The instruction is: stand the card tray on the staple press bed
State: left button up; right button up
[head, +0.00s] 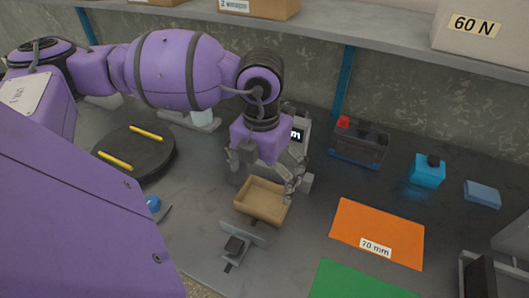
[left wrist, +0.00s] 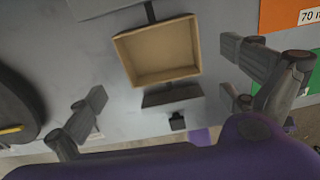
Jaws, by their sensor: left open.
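The card tray (head: 258,213), a shallow tan open box, looks empty and sits upright below my left gripper in the head view. It also shows in the left wrist view (left wrist: 160,55). My left gripper (head: 272,176) is open, with its fingers spread apart above the tray. In the left wrist view the two fingers (left wrist: 165,98) stand to either side, with clear gaps to the tray. A grey and black machine (head: 486,272) is cut off at the lower right; I cannot tell whether it is the staple press. My right gripper is not in view.
A small grey fixture with a black block (head: 236,245) stands in front of the tray. Orange (head: 378,228) and green (head: 360,282) mats lie to the right. A round black turntable (head: 140,160) is left.

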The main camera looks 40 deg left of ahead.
aim_at(263, 206)
pick_arm(q)
notch_tip(263, 206, down, 8)
jog(key=shift+s+d+r, duration=0.1)
jog(key=shift+s, duration=0.05)
jog(key=c, duration=0.8)
jog(key=shift+c, duration=0.2)
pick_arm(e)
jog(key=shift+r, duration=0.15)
pick_arm(q)
jog(key=shift+r, duration=0.1)
